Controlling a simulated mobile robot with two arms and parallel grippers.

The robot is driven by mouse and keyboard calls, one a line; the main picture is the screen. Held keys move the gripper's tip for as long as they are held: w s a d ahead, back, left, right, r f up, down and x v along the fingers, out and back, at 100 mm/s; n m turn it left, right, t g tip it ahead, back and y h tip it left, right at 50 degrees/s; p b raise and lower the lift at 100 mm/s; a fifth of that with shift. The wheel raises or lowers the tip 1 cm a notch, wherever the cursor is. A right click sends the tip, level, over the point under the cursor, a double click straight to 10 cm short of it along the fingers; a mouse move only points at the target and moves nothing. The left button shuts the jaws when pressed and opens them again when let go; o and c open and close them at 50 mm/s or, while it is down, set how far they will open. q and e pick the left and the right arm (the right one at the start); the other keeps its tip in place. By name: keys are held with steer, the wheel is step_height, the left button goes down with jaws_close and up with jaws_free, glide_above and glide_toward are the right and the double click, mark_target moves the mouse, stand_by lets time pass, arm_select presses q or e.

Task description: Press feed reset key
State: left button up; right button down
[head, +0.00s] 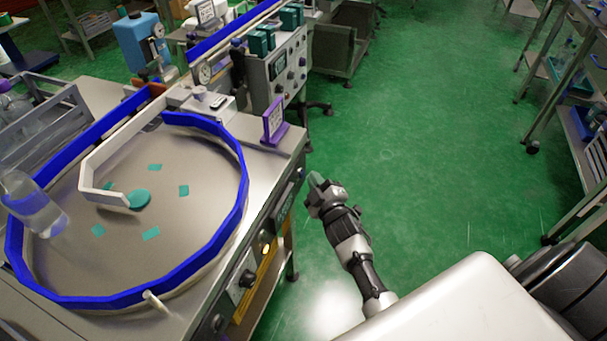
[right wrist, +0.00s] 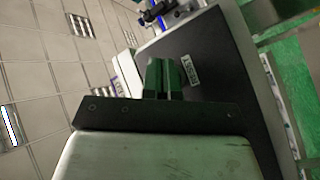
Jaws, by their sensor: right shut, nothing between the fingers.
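My right gripper (head: 316,181) is shut and empty, with green fingertips. It is over the green floor, to the right of the machine table and apart from it. The right wrist view shows its closed fingers (right wrist: 157,78) in front of a dark panel (right wrist: 215,60) with a small white label (right wrist: 190,70), too small to read surely. The table's front side panel (head: 247,280) carries a black knob, a lit yellow lamp (head: 265,249) and other small controls. I cannot tell which is the feed reset key. My left gripper is not in view.
A purple sign holder (head: 273,122) stands at the table's right edge. A control box (head: 285,70) is behind. Green floor (head: 430,130) is free to the right, with shelves beyond.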

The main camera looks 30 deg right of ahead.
steer(key=shift+w+a, duration=0.3)
steer(key=shift+w, duration=0.05)
stand_by(0.6)
steer(key=shift+s+d, duration=0.55)
steer(key=shift+s, duration=0.15)
steer(key=s+d+p, duration=0.2)
steer(key=s+d, duration=0.1)
steer(key=shift+s+d, duration=0.15)
steer(key=shift+s, duration=0.25)
stand_by(0.3)
stand_by(0.6)
